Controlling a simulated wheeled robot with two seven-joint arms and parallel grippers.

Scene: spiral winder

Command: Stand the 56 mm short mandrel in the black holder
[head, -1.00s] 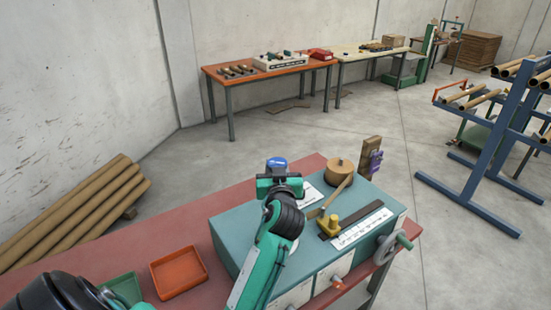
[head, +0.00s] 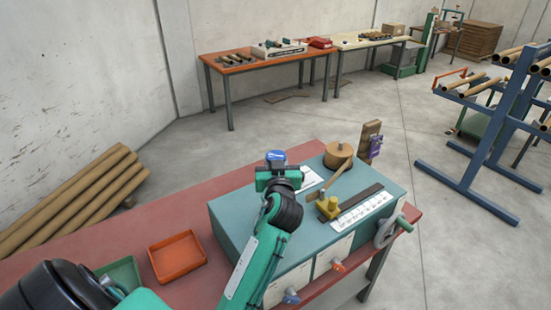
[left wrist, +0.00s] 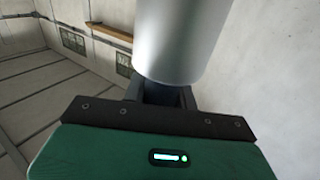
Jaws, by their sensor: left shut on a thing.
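My left gripper (head: 277,167) is above the far left part of the teal winder box on the red bench. It is shut on a smooth silver cylinder (left wrist: 180,40), which fills the top middle of the left wrist view. In the head view a blue-topped end (head: 275,155) shows at the gripper and looks like part of the held piece. I cannot read a size on it. I cannot make out the black holder; my arm and gripper hide part of the box. My right gripper is not in view.
The teal winder box (head: 235,240) carries a wooden drum (head: 338,152), a yellow block (head: 328,208) and a white scale (head: 362,213). A handwheel (head: 388,231) is at its right. An orange tray (head: 177,257) and a green tray (head: 122,271) lie left on the bench.

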